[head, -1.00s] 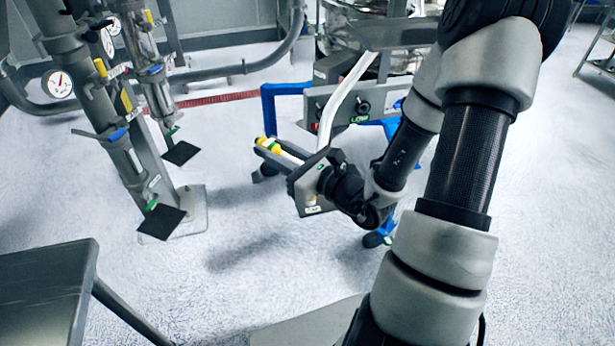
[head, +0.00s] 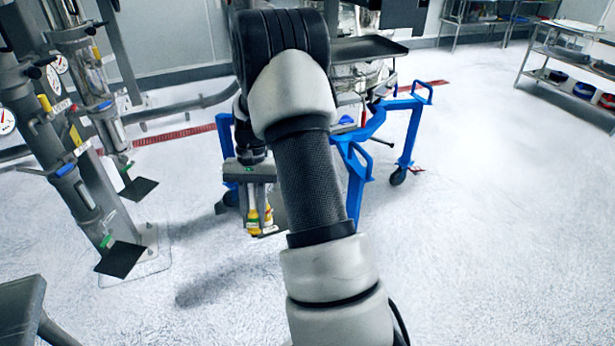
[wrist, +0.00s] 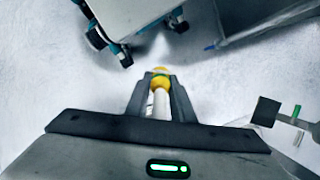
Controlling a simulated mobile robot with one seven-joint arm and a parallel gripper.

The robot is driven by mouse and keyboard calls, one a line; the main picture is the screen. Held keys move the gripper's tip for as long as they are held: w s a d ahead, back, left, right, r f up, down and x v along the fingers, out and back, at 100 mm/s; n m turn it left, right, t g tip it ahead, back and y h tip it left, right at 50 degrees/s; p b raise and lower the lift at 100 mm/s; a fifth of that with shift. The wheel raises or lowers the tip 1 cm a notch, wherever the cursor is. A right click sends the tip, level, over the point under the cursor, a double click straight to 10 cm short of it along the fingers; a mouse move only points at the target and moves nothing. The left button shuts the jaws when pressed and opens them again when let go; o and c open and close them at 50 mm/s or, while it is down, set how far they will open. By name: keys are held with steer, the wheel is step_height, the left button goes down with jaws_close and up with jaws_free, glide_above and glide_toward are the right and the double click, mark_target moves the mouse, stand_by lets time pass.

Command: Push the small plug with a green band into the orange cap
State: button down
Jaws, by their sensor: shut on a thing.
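The small plug (wrist: 160,73) has a yellow end, a green band and a white shaft. In the wrist view it lies between my gripper's fingers (wrist: 157,95), with its yellow end at the fingertips. My gripper (head: 259,212) is shut on it. In the head view the gripper hangs over the floor beside the blue-framed stand, with yellow showing at its tips. My own arm covers part of that stand. I cannot make out an orange cap clearly in either view.
A blue wheeled stand (head: 357,180) is behind my arm. Pipe columns with gauges (head: 62,140) stand at the left, with black plates (head: 121,259) near the floor. A shelf rack (head: 572,65) is at the far right. Floor at the right is clear.

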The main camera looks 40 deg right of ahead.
steer(key=w+d+n+t+h+b, duration=0.1)
steer(key=w+d+n+t, duration=0.15)
steer(key=d, duration=0.75)
steer(key=w+d+n+t+h, duration=0.1)
steer(key=w+d+n+h, duration=0.15)
steer(key=d, duration=0.85)
steer(key=shift+y, duration=0.45)
steer(key=shift+a+f+b, duration=0.15)
steer(key=shift+f+b, duration=1.05)
steer(key=shift+f, duration=0.4)
steer(key=shift+a+f+b, duration=0.1)
steer(key=shift+f+b, duration=1.05)
steer(key=shift+f, duration=0.75)
steer(key=shift+p, duration=0.6)
steer(key=shift+f, duration=0.55)
steer(key=c, duration=1.4)
jaws_free()
steer(key=shift+c, duration=0.2)
